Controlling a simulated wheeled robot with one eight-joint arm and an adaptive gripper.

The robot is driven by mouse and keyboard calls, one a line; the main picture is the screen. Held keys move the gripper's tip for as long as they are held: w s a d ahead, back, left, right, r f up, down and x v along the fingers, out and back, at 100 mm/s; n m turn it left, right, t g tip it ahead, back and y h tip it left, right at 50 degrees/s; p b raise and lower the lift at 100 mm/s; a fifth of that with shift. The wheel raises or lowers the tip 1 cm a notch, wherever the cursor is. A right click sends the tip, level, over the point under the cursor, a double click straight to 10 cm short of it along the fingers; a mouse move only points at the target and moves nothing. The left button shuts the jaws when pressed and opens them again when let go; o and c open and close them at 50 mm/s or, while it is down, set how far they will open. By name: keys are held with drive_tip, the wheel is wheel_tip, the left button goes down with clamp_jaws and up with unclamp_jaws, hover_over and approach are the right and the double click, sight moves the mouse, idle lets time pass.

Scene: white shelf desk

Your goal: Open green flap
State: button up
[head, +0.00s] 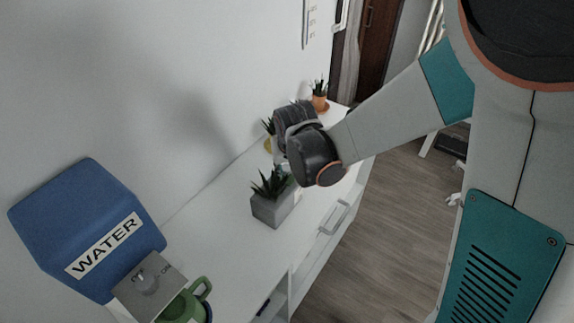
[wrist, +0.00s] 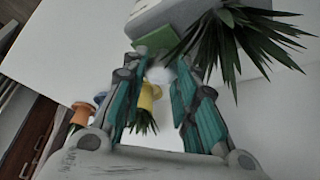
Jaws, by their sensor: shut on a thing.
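A flat green piece (wrist: 157,38), which looks like the green flap, shows in the wrist view at my fingertips, against a pale grey box-like body. My gripper (wrist: 162,66) has its two teal-padded fingers around the flap's edge and is shut on it, with a gap between the fingers further back. In the head view my wrist and the dark gripper body hang over the white shelf desk (head: 233,232), just behind a spiky plant in a grey pot (head: 271,209). The fingertips and the flap are hidden there.
A blue WATER dispenser (head: 88,225) and a green mug (head: 186,307) stand at the near left end. Small potted plants, one orange-potted (head: 320,102), stand further along. The plant's leaves (wrist: 235,40) hang close to the fingers. The desk front has a handle (head: 334,218).

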drive_tip(key=shift+w+a+r+g+h+p, duration=0.3)
drive_tip(key=shift+a+g+h, duration=0.15)
drive_tip(key=shift+h, duration=0.25)
drive_tip(key=shift+w+a+r+n+g+h, duration=0.15)
drive_tip(key=shift+w+a+n+g+h, duration=0.25)
drive_tip(key=shift+g+h, duration=0.5)
drive_tip(key=shift+w+a+n+g+h+b, duration=0.15)
drive_tip(key=shift+w+a+g+h, duration=0.25)
drive_tip(key=shift+h, duration=0.35)
drive_tip(key=shift+w+a+n+g+h+b, duration=0.1)
drive_tip(key=shift+w+a+g+h, duration=0.1)
drive_tip(key=shift+a+g+h, duration=0.4)
drive_tip(key=shift+w+a+n+g+h+b, duration=0.15)
drive_tip(key=shift+w+a+g+h, duration=0.15)
drive_tip(key=shift+g+h, duration=0.4)
drive_tip(key=shift+h, duration=0.25)
drive_tip(key=o, duration=1)
drive_tip(key=shift+o, duration=0.2)
